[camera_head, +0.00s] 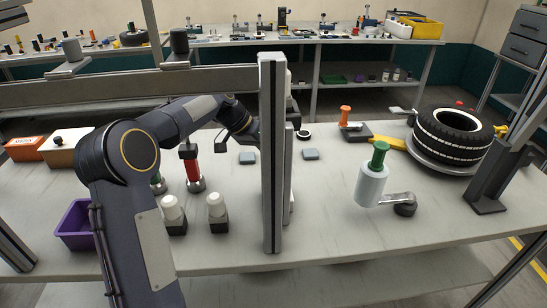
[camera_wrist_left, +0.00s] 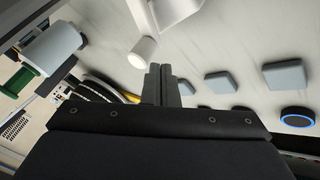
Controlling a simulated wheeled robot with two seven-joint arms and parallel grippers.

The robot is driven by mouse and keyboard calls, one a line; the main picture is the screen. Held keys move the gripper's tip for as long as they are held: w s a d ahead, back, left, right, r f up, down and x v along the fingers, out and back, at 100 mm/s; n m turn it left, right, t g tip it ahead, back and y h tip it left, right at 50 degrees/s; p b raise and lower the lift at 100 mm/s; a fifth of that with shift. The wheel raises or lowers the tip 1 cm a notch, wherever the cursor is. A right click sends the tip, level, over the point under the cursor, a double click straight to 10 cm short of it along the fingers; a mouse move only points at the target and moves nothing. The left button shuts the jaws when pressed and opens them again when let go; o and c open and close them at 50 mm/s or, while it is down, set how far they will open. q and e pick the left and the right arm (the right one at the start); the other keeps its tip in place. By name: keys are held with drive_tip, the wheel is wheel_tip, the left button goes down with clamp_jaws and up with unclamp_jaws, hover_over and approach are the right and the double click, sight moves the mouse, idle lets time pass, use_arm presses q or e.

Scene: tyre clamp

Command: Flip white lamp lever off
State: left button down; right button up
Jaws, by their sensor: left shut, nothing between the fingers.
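In the left wrist view, a white part with a short cylindrical end (camera_wrist_left: 142,51) reaches in from the top edge, beside a wider white body (camera_wrist_left: 174,10). It looks like the lamp lever, but most of the lamp is out of frame. My left gripper (camera_wrist_left: 161,82) is shut and empty, its fingertips just below and right of the white cylindrical end; I cannot tell whether they touch. In the head view, my left arm reaches behind a grey upright post (camera_head: 273,160), which hides the fingertips and the lamp. My right gripper is not in view.
Flat grey-blue blocks (camera_head: 311,154) lie on the table. A white cylinder with a green top (camera_head: 370,185) and a tyre (camera_head: 452,130) stand to the right. White-capped items (camera_head: 217,208), a red cylinder (camera_head: 192,170) and a purple bin (camera_head: 72,228) are left. The front right tabletop is clear.

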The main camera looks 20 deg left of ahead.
use_arm(q)
drive_tip(key=v, duration=0.5)
drive_tip(key=shift+s+a+r, duration=0.1)
drive_tip(key=shift+r, duration=0.05)
idle(0.3)
